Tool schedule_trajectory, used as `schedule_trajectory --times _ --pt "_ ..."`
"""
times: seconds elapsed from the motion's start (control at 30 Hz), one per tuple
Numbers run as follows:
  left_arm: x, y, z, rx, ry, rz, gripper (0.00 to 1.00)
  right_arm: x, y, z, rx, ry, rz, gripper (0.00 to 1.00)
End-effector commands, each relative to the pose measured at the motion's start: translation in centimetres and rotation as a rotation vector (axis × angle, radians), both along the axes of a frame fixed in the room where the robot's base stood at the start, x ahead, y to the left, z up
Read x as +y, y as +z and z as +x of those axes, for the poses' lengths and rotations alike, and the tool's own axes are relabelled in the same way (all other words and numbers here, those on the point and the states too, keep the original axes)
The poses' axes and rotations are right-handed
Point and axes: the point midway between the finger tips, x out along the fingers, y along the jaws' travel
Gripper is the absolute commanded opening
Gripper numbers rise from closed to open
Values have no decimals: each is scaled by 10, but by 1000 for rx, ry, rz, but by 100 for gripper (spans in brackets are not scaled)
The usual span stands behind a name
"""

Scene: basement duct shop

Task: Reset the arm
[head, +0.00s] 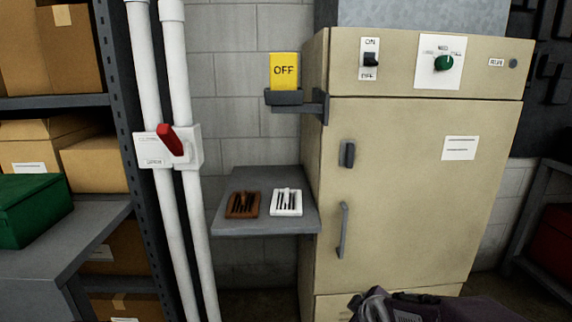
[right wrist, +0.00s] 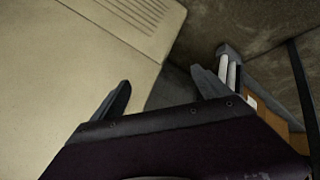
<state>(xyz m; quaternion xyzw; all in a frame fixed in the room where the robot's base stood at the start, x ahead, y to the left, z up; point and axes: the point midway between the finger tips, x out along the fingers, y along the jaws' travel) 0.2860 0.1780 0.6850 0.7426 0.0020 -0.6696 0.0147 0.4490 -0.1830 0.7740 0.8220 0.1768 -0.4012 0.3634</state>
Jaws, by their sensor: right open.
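My right gripper (right wrist: 163,90) is open and empty in the right wrist view, its two dark fingers spread apart. The beige cabinet (right wrist: 80,70) lies beyond it on the left of that view. In the head view, part of my right arm (head: 430,306) shows at the bottom, low in front of the beige cabinet (head: 410,190); its fingertips cannot be made out there. The arm appears clear of the cabinet's controls and handle. My left gripper is not in view.
The cabinet has an ON/OFF switch (head: 371,60), green knob (head: 443,63) and door handle (head: 342,230). A yellow OFF card (head: 284,71) stands in a holder. A side shelf (head: 265,225) bears brown and white slotted pieces. White pipes (head: 182,240) carry a red lever (head: 170,139).

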Motion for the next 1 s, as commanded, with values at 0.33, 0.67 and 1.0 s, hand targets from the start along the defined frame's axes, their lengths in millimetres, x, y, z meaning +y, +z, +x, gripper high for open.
schedule_trajectory --times 0.33,0.67,1.0 --pt "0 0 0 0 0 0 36 5 -90 -165 540 -751 321 87" --pt "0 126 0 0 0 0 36 5 37 -163 534 -801 340 87" --pt "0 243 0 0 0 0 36 5 154 -163 533 -799 340 87"
